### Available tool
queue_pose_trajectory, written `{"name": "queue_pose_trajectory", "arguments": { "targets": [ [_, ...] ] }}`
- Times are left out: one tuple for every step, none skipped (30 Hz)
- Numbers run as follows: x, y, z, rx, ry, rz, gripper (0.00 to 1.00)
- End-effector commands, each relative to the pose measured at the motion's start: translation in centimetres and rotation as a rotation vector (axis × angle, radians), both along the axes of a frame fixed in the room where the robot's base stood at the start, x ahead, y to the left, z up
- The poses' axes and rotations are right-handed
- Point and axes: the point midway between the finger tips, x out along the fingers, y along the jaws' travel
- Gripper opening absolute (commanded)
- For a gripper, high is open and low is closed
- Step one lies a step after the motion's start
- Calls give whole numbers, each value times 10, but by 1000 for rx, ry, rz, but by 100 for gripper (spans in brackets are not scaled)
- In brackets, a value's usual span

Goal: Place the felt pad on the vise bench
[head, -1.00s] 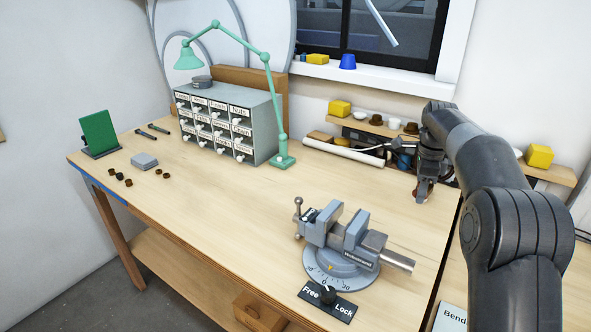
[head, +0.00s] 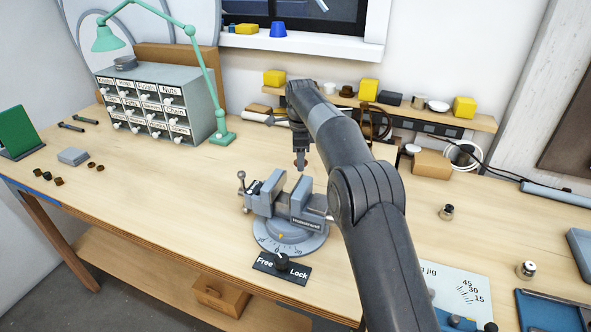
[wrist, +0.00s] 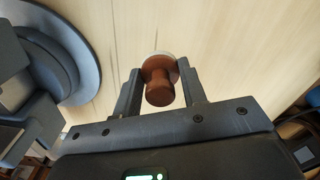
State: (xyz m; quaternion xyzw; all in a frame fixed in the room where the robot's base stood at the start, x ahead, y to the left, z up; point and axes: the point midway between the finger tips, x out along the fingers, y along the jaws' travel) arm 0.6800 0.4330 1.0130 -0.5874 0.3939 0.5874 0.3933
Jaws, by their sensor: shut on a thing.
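My gripper (wrist: 160,82) is shut on a reddish-brown, knob-shaped piece with a pale grey edge at its far end, seemingly the felt pad (wrist: 159,92). In the head view my gripper (head: 300,163) points down, just behind the grey vise (head: 292,215), and the piece is mostly hidden there. It appears to be above the wooden vise bench (head: 170,205); the height of the gap is hard to tell. The round grey vise base also shows at the left of the wrist view (wrist: 85,60).
A Free/Lock dial plate (head: 282,268) lies before the vise. A drawer cabinet (head: 160,105) and green lamp (head: 222,137) stand at the back left. Small brown parts (head: 58,181) lie at far left. The bench between cabinet and vise is clear.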

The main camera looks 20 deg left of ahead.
Motion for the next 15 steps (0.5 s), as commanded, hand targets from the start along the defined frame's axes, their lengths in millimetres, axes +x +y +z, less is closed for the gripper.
{"name": "queue_pose_trajectory", "arguments": {
  "targets": [
    [0,6,-4,0,0,0,16],
    [0,8,-4,0,-1,0,16],
    [-1,10,-6,0,0,0,16],
    [-1,11,-7,0,0,-1,16],
    [-1,12,-8,0,0,-1,16],
    [-1,12,-9,0,1,-1,16],
    [-1,12,-11,0,1,-1,16],
    [-1,12,-14,0,1,-1,16],
    [-1,12,-19,0,1,-1,16],
    [-1,12,-24,-1,3,-1,16],
    [-1,12,-28,-1,3,-1,16],
    [-1,12,-35,-1,3,-1,16],
    [-1,12,-39,-1,3,-1,16],
    [-1,12,-43,0,2,-1,16],
    [-1,12,-46,1,1,-1,16]
  ]
}}
